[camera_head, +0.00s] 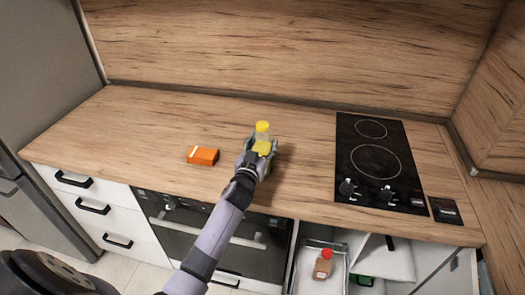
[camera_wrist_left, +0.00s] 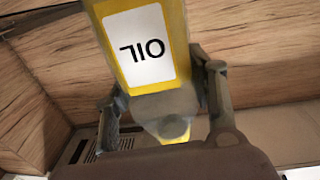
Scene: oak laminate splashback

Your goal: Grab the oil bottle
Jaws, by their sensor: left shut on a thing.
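In the left wrist view the bottle (camera_wrist_left: 178,25) fills the upper middle, with a white label reading "OIL" upside down. My left gripper (camera_head: 258,150) is at the bottle, its fingers on either side of it; it also shows in the left wrist view (camera_wrist_left: 160,95), shut on the bottle. I cannot tell whether the bottle touches the counter. My right gripper is not in view.
An orange box (camera_head: 202,155) lies on the counter left of the bottle. A black hob (camera_head: 378,165) is to the right. Below, an open drawer (camera_head: 305,270) holds a red-capped bottle (camera_head: 322,265). The counter (camera_head: 120,125) is clear at far left.

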